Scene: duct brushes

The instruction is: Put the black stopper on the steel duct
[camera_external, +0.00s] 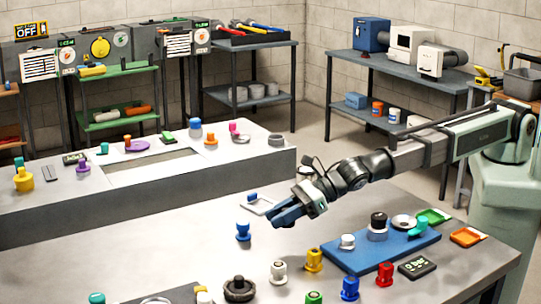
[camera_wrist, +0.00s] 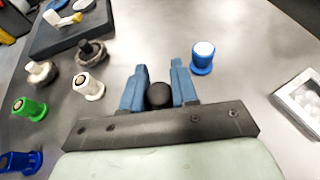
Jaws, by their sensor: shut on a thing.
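My gripper (camera_external: 287,216) is above the table, left of the blue board. Its blue fingers (camera_wrist: 159,84) are shut on a round black stopper (camera_wrist: 159,95) in the wrist view. The outside view hides most of this stopper. On the blue board (camera_external: 350,262) stand a short steel cylinder (camera_external: 347,241) and a second steel piece (camera_external: 377,234) with a black cap (camera_external: 379,218) on it. I cannot tell for sure which steel piece is the duct. The held stopper is apart from both.
A blue peg (camera_external: 243,231) stands left of my gripper, and it also shows in the wrist view (camera_wrist: 202,58). White (camera_external: 278,272), yellow (camera_external: 313,260) and red (camera_external: 385,274) pegs and a dark knob (camera_external: 239,289) stand in front. A white tray (camera_wrist: 290,91) lies to the right in the wrist view.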

